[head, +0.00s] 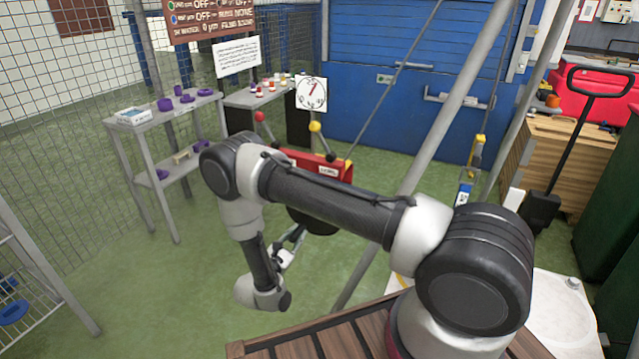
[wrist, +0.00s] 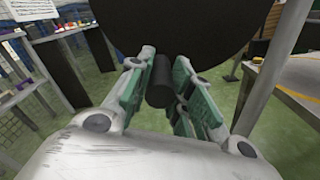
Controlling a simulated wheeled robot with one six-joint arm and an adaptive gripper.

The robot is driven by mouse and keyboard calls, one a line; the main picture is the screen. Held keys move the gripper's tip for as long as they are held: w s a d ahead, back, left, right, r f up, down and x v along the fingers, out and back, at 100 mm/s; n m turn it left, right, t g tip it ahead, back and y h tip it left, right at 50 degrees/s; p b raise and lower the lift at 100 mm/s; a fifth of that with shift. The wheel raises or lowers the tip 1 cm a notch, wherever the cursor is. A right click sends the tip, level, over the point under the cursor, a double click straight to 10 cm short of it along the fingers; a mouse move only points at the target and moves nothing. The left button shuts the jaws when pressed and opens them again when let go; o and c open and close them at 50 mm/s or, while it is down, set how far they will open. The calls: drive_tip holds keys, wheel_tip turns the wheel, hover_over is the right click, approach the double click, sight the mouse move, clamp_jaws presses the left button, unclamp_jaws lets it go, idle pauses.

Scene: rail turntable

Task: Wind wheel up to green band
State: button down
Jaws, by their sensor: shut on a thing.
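A black wheel (head: 318,222) shows partly behind my arm in the head view. In the wrist view its dark disc (wrist: 190,25) fills the top. A black cylindrical handle (wrist: 158,88) stands out from the disc. My gripper (wrist: 163,78) is shut on this handle, with green-padded fingers on both sides of it. In the head view my gripper (head: 296,236) reaches the wheel from below. A white dial (head: 312,93) with a red pointer stands above the wheel; I cannot make out a green band on it.
A red box (head: 318,163) with red-knobbed and yellow-knobbed levers sits behind my arm. Grey shelves (head: 160,120) with purple parts stand at the left. Sloping grey poles (head: 440,110) stand right of the wheel. A slatted wooden surface (head: 330,340) lies in front. Green floor is open at the left.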

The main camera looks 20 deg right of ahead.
drive_tip(key=shift+w+a+r+m, duration=0.45)
drive_tip(key=shift+m, duration=0.35)
drive_tip(key=shift+w+a+r+m, duration=0.4)
drive_tip(key=shift+a+m, duration=0.05)
drive_tip(key=shift+m, duration=0.35)
drive_tip(key=shift+w+a+r+m, duration=0.3)
drive_tip(key=shift+r+m, duration=0.25)
drive_tip(key=shift+m, duration=0.35)
drive_tip(key=shift+w+a+r+m, duration=0.3)
drive_tip(key=shift+r+m, duration=0.2)
drive_tip(key=shift+m, duration=0.4)
drive_tip(key=shift+r, duration=0.15)
drive_tip(key=c, duration=1.1)
unclamp_jaws()
drive_tip(key=shift+o, duration=0.3)
